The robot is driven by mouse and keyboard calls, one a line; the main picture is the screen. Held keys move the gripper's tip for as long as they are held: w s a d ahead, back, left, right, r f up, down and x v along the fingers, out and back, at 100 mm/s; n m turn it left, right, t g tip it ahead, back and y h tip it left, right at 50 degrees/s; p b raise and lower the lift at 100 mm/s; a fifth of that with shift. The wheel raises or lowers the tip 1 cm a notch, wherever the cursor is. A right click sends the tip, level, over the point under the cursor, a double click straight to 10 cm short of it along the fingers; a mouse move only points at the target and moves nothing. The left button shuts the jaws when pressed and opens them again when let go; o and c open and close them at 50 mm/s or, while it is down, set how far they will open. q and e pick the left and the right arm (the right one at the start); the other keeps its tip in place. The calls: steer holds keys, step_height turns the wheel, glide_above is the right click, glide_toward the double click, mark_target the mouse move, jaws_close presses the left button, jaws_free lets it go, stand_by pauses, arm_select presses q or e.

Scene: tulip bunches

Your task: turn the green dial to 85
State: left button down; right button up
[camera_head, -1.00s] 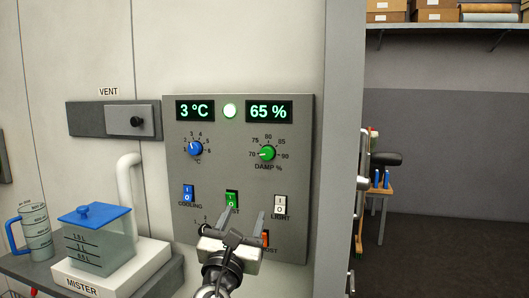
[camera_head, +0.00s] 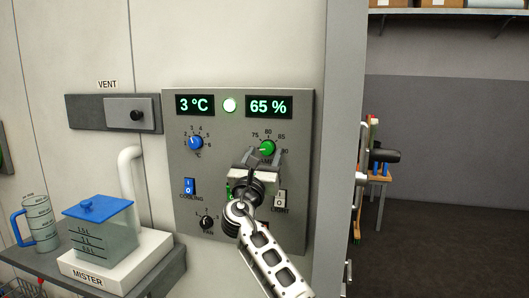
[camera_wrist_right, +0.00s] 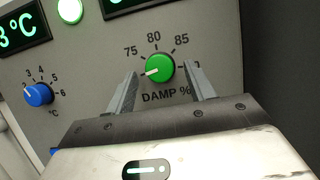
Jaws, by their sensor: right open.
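The green dial (camera_head: 267,147) sits on the grey control panel (camera_head: 180,225), below the display reading 65 %. It also shows in the right wrist view (camera_wrist_right: 160,67), above the label DAMP %, with marks 75, 80 and 85 around it. Its pointer is toward the lower left, below the 75 mark. My right gripper (camera_head: 262,155) is open in front of the dial. In the right wrist view the fingers (camera_wrist_right: 161,88) stand on either side of the dial, and nothing is gripped; whether they touch it I cannot tell. My left gripper is not in view.
A blue dial (camera_head: 196,142) is left of the green one, under a 3 °C display (camera_head: 195,105). A cooling switch (camera_head: 190,187), a light switch (camera_head: 280,199) and a black knob (camera_head: 207,223) sit lower. The mister (camera_head: 110,262) stands at the left.

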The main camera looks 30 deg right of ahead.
steer(key=shift+w+d+r, duration=0.15)
steer(key=shift+w+d, duration=0.1)
steer(key=shift+d, duration=0.05)
steer(key=shift+c, duration=0.3)
steer(key=c, duration=0.9)
steer(key=shift+m+b, duration=0.3)
steer(key=shift+b, duration=0.05)
